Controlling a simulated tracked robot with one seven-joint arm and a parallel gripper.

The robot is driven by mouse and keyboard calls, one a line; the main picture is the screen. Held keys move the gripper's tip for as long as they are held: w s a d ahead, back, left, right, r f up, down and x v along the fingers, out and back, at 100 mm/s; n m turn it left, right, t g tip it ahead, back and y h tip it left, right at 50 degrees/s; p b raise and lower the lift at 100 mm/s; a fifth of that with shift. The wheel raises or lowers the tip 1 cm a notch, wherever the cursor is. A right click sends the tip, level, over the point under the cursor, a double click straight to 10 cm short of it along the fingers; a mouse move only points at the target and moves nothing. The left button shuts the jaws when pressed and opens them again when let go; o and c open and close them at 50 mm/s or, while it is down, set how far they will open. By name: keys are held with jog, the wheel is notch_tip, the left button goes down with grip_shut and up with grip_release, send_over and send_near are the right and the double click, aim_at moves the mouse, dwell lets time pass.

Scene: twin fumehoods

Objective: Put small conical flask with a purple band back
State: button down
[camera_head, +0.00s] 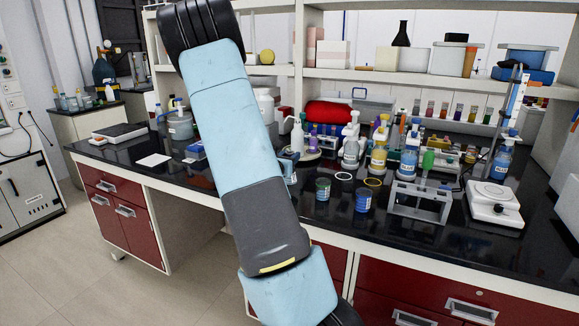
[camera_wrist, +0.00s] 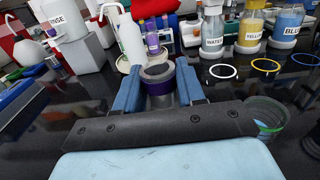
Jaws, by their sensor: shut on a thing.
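The small conical flask with a purple band (camera_wrist: 157,74) is between the two blue fingers of my gripper (camera_wrist: 158,90) in the wrist view. I look down on its round grey mouth and dark neck, with purple around it. The gripper is shut on it, near the black bench top. Its lower part is hidden, so I cannot tell whether it touches the bench. In the head view my arm hides the flask, and only a bit of blue finger (camera_head: 289,168) shows.
A round cream tray (camera_wrist: 122,66) with a white pump bottle (camera_wrist: 130,38) and a purple-marked container (camera_wrist: 152,40) stands just beyond. White (camera_wrist: 223,71) and yellow (camera_wrist: 265,64) rings lie right, before the labelled bottles. A green-rimmed beaker (camera_wrist: 268,125) stands close right.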

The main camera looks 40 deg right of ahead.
aim_at(293, 179)
jog(key=shift+d+f, duration=0.25)
jog(key=shift+f, duration=0.05)
notch_tip(293, 179, down, 2)
jog(key=shift+w+f, duration=0.1)
jog(key=shift+f, duration=0.4)
jog(key=c, duration=0.7)
grip_release()
